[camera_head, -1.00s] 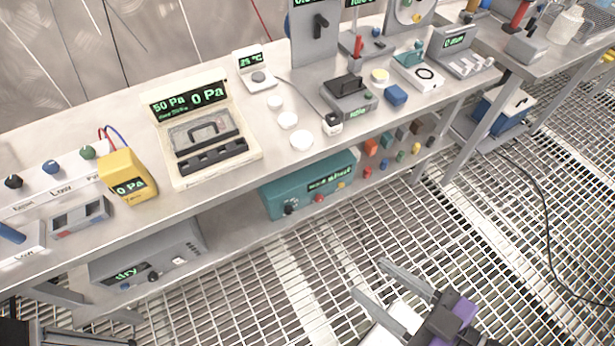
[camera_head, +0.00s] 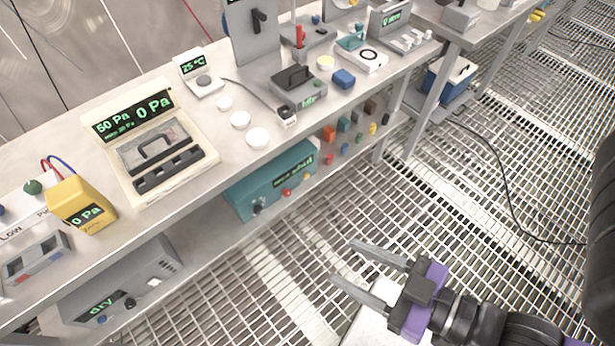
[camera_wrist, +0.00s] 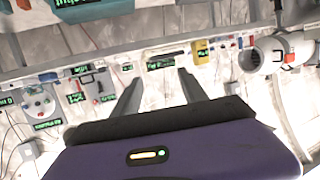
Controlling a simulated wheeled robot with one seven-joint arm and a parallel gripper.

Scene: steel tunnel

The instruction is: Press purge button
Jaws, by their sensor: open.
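My gripper (camera_head: 343,260) is open and empty, held over the grating in front of the bench. Its two fingers point left toward the lower shelf and touch nothing. In the wrist view my gripper (camera_wrist: 158,76) shows two spread fingers with nothing between them. I can read no "purge" label. Candidate controls are on the teal box (camera_head: 240,198) on the lower shelf, which has a dark knob, a red button (camera_head: 286,192) and a yellow one. The grey box (camera_head: 140,270) reading "dry" has a dark knob (camera_head: 130,303) and a light control (camera_head: 155,283).
The bench top (camera_head: 215,150) holds a cream case (camera_head: 205,165) with gauges, a yellow meter (camera_head: 82,205), white discs and several small instruments. Coloured knobs and blocks sit below right. A bench leg (camera_head: 408,120) and a blue box (camera_head: 449,82) stand farther right. The grating before the bench is clear.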

